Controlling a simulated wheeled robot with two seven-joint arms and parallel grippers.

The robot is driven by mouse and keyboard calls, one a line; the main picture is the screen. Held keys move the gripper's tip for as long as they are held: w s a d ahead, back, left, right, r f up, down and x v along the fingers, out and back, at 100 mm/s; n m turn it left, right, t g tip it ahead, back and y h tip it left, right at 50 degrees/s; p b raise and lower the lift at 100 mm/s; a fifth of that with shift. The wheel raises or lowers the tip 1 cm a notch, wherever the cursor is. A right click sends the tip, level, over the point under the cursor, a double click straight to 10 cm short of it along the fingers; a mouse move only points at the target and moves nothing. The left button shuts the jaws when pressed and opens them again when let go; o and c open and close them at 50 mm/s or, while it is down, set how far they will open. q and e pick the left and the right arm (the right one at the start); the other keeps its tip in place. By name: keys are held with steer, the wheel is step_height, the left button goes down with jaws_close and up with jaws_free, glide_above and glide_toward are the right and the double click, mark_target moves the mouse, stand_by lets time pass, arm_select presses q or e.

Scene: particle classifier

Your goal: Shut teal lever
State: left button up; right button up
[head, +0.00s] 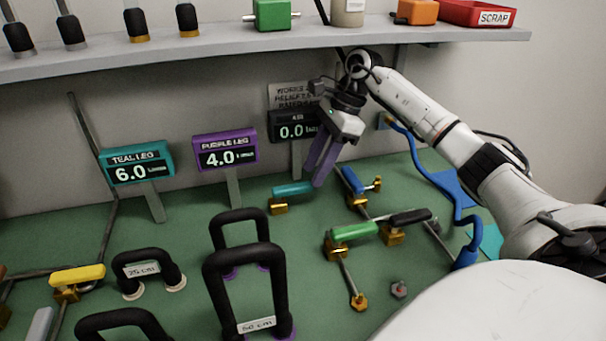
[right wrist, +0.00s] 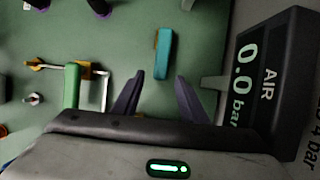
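The teal lever (head: 293,190) is a short teal handle on a brass valve body, on the green board just below the AIR display. In the right wrist view the teal lever (right wrist: 163,53) lies lengthwise ahead of the fingertips, roughly centred between them. My right gripper (head: 317,176) is open, its purple-grey fingers pointing down close to the lever's right end. In the right wrist view the two fingers (right wrist: 160,76) stand apart with nothing between them, and a gap to the lever shows. My left gripper is not in view.
The AIR display (head: 294,130) reads 0.0 and stands right beside my gripper. A blue lever (head: 352,180), a green lever (head: 354,232) and a black lever (head: 409,217) are to the right. Black hose loops (head: 240,229) stand at front left. A shelf (head: 200,56) runs above.

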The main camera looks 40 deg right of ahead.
mark_target(300, 185)
steer(key=shift+w+a+r, duration=0.1)
steer(key=shift+w+a, duration=0.15)
steer(key=shift+a, duration=0.25)
steer(key=shift+w+a, duration=0.25)
steer(key=shift+a, duration=0.2)
steer(key=shift+x, duration=1.15)
steer(key=shift+f, duration=0.45)
jaws_close()
